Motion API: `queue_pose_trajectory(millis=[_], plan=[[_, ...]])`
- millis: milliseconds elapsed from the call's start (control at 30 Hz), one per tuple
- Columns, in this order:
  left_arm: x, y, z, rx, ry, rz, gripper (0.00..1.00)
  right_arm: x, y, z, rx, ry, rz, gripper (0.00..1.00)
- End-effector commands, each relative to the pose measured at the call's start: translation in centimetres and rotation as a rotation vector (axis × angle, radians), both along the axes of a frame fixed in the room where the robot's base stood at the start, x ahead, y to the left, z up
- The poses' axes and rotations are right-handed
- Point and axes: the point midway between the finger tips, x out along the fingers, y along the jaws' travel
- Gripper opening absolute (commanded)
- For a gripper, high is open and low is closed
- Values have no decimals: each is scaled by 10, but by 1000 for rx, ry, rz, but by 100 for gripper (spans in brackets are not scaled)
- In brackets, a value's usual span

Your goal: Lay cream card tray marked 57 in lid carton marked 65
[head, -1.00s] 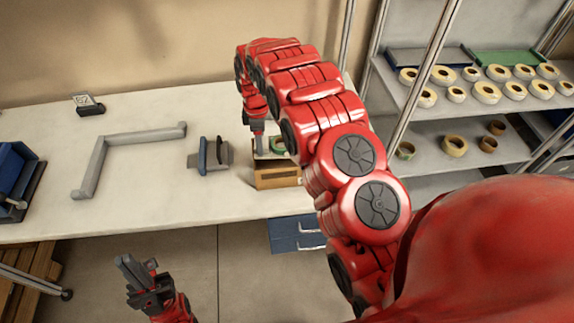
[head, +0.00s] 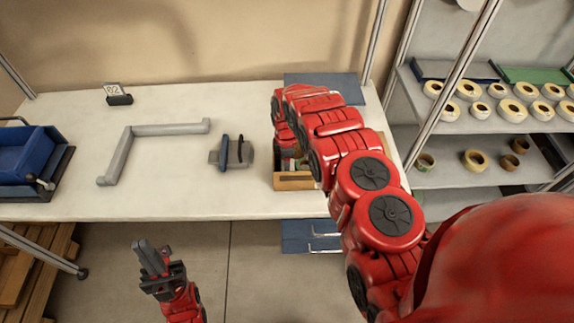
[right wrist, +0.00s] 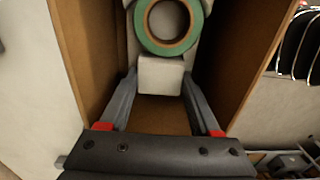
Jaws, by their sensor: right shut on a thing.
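The brown carton (head: 294,182) stands on the table, partly hidden behind my right arm; no number is readable on it. In the right wrist view its brown wall (right wrist: 82,45) shows on both sides of my right gripper (right wrist: 160,82). That gripper is shut on a pale block at the near end of the cream tray (right wrist: 160,74), between the carton walls. A green-rimmed tape reel (right wrist: 150,38) lies on the tray. Whether the tray touches the carton floor cannot be told. My left gripper (head: 156,252) is empty in front of the table; its finger gap is unclear.
A grey angled bar (head: 118,150) and a grey-and-blue fixture (head: 228,152) lie left of the carton. A blue bin (head: 22,157) stands far left, a small sign (head: 113,92) at the back. A blue panel (head: 345,85) lies behind my arm. Shelves with reels (head: 475,159) are right.

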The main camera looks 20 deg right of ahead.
Motion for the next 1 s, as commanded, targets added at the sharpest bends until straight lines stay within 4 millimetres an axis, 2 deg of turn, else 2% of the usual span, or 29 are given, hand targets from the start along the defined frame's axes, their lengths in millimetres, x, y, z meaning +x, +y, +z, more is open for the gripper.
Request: queue_pose_trajectory(millis=[200, 600, 633, 767, 1000], plan=[[0, 0, 9, 0, 0, 0, 0, -1, 0, -18, -1, 1, 0, 0], [0, 0, 4, 0, 0, 0, 0, -1, 0, -24, -1, 0, 0, 0], [0, 0, 5, 0, 0, 0, 0, -1, 0, -23, -1, 1, 0, 69], [0, 0, 6, 0, 0, 0, 0, -1, 0, -22, -1, 1, 0, 93], [0, 0, 6, 0, 0, 0, 0, -1, 0, -22, -1, 1, 0, 94]])
